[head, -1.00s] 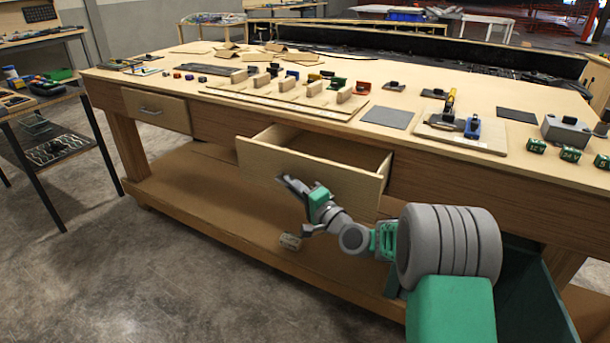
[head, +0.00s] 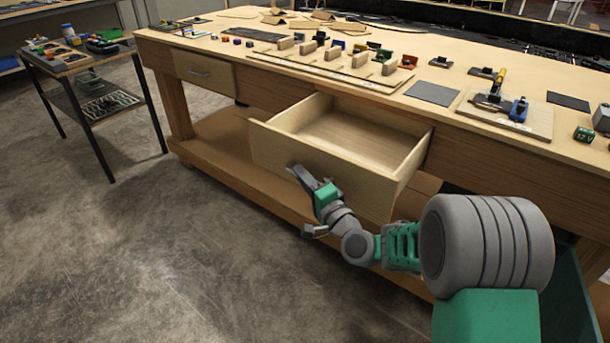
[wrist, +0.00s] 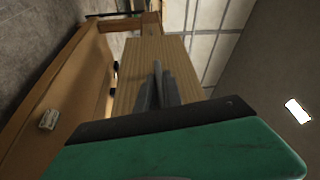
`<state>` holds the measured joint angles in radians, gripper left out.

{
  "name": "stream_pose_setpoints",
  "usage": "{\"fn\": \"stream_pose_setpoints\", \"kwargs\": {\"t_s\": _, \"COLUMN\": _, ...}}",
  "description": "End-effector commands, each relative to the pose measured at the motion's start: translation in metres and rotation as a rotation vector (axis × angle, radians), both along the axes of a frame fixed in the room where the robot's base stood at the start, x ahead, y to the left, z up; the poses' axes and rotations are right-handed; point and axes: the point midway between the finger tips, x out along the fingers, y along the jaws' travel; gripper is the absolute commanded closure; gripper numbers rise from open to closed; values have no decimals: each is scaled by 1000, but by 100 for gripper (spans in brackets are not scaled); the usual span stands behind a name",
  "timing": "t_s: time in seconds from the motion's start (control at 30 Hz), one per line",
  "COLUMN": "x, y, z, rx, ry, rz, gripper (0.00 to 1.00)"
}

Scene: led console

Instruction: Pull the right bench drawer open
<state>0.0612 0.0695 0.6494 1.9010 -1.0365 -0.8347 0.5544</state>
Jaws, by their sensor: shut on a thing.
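The right bench drawer (head: 275,147) stands well out of the bench, and its empty wooden inside shows in the head view. Its light wood front also fills the middle of the wrist view (wrist: 140,55). My gripper (head: 292,169) is at the outside of this front, with its fingers shut on the drawer's handle. The handle itself is hidden behind the fingers. In the wrist view my gripper's fingers (wrist: 158,68) lie close together against the front.
The left bench drawer (head: 205,73) is shut, with its handle showing. The bench top (head: 395,122) holds wooden blocks, small coloured parts and grey plates. A lower shelf (head: 225,150) runs beneath. A side table (head: 88,85) stands at the left. The floor (head: 150,250) in front is clear.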

Motion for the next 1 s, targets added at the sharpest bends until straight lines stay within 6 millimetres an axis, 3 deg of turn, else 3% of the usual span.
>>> {"fn": "stream_pose_setpoints", "kwargs": {"t_s": 0.03, "x": 0, "y": 0, "z": -2, "rx": -1, "ry": 3, "rz": 1, "gripper": 100}}
{"fn": "stream_pose_setpoints", "kwargs": {"t_s": 0.07, "x": 0, "y": 0, "z": -2, "rx": -1, "ry": 3, "rz": 1, "gripper": 88}}
{"fn": "stream_pose_setpoints", "kwargs": {"t_s": 0.3, "x": 0, "y": 0, "z": -1, "rx": 0, "ry": 2, "rz": 2, "gripper": 68}}
{"fn": "stream_pose_setpoints", "kwargs": {"t_s": 0.63, "x": -5, "y": -6, "z": -2, "rx": 1, "ry": 3, "rz": -3, "gripper": 67}}
{"fn": "stream_pose_setpoints", "kwargs": {"t_s": 1.0, "x": -61, "y": -41, "z": -7, "rx": 0, "ry": 2, "rz": -3, "gripper": 67}}
